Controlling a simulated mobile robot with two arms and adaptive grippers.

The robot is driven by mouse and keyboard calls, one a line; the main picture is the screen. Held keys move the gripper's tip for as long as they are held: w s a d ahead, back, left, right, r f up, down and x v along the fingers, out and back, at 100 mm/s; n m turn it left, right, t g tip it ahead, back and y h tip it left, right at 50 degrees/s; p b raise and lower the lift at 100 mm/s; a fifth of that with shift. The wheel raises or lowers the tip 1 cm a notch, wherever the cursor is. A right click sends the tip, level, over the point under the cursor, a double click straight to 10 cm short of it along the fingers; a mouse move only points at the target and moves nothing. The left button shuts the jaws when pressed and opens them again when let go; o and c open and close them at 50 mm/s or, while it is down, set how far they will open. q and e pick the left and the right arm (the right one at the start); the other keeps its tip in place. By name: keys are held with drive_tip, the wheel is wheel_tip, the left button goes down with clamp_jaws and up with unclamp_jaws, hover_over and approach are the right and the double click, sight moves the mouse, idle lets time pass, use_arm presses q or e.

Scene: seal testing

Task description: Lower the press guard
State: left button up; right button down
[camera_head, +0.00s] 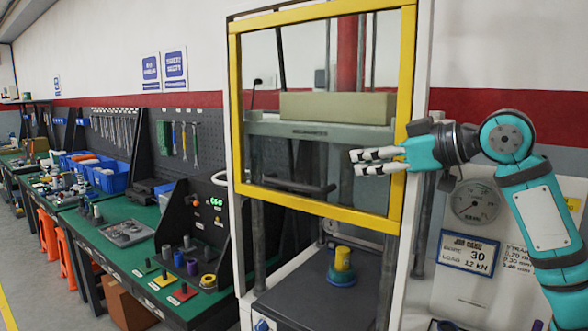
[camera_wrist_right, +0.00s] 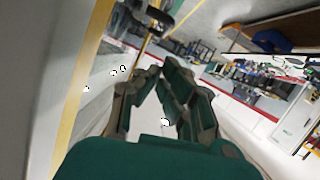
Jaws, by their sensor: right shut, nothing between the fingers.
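The press guard (camera_head: 310,206) is a clear panel in a yellow frame on the front of the press. It is raised, and its bottom bar hangs above the press bed. A dark bar handle (camera_head: 300,186) runs across the lower part of the panel. My right gripper (camera_head: 353,162) is in front of the panel's right side, to the right of the handle and a little above it. It is shut and empty, apart from the handle. In the right wrist view the fingers (camera_wrist_right: 160,72) point along the panel, with a yellow frame bar (camera_wrist_right: 92,65) on the left. My left gripper is out of view.
Inside the press, a yellow-and-blue part (camera_head: 342,262) stands on the dark bed below the guard. A gauge (camera_head: 475,202) and a load sign (camera_head: 468,253) are on the right. A green workbench (camera_head: 120,262) with tools and parts runs along the left.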

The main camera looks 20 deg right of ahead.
wheel_tip(320, 180, up, 4)
drive_tip(key=s+d, duration=0.1)
drive_tip(key=s, duration=0.2)
drive_tip(key=shift+y, duration=0.3)
drive_tip(key=p+x, duration=0.2)
drive_tip(key=x, duration=0.5)
drive_tip(key=f+p+x, duration=0.1)
drive_tip(key=p+x, duration=0.2)
drive_tip(key=x, duration=0.4)
drive_tip(key=d+f+p+x, duration=0.1)
drive_tip(key=p+x, duration=0.1)
drive_tip(key=x, duration=0.5)
drive_tip(key=shift+w+d, duration=0.1)
drive_tip(key=shift+d+f, duration=0.15)
drive_tip(key=shift+f, duration=0.15)
drive_tip(key=shift+a+n, duration=0.2)
drive_tip(key=shift+n, duration=0.1)
drive_tip(key=shift+f, duration=0.1)
